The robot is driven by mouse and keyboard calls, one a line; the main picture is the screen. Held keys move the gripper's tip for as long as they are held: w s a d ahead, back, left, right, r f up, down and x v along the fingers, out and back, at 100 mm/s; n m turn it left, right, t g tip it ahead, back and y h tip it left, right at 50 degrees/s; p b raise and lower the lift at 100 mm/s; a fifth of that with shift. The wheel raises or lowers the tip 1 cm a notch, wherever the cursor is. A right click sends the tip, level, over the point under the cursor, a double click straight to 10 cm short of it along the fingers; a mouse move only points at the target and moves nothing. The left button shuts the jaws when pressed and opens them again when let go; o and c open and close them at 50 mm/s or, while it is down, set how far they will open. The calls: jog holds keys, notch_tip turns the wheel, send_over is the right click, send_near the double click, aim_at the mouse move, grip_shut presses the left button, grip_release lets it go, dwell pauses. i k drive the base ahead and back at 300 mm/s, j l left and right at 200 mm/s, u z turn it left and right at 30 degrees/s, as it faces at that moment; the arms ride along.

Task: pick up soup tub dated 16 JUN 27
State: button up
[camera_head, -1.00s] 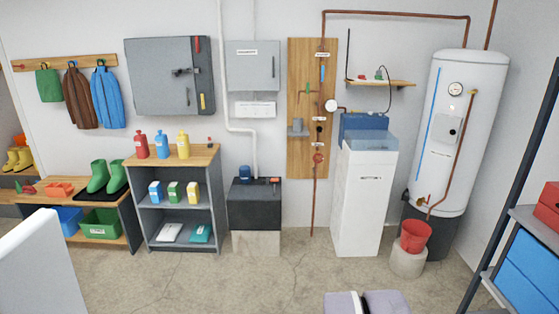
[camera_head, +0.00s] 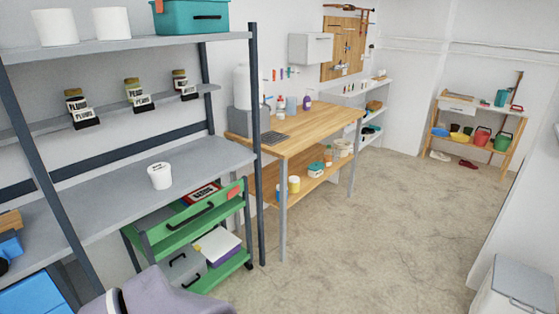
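A small white tub (camera_head: 160,176) with a lid stands upright on the grey middle shelf (camera_head: 105,195) of the rack at the left. Dark marks show on its front, but they are too small to read, so I cannot tell its date. Part of my own arm shows at the bottom left, below the shelf. My gripper's fingers are not in view.
Jars labelled plums (camera_head: 139,95) stand on a narrow shelf behind the tub. White cylinders (camera_head: 112,24) and a teal box (camera_head: 190,16) are on the top shelf. A rack post (camera_head: 256,150) and green cart (camera_head: 190,225) are nearby. Floor (camera_head: 385,220) is clear.

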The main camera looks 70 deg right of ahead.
aim_at(160, 173)
jog(key=z, duration=1.25)
jog(key=i+l+u, duration=0.2)
jog(key=i, duration=0.55)
jog(key=i+l+u, duration=0.2)
jog(key=i+l, duration=0.35)
jog(key=i, duration=0.2)
jog(key=i+l+u, duration=0.2)
jog(key=i+l, duration=0.35)
jog(key=i, duration=0.15)
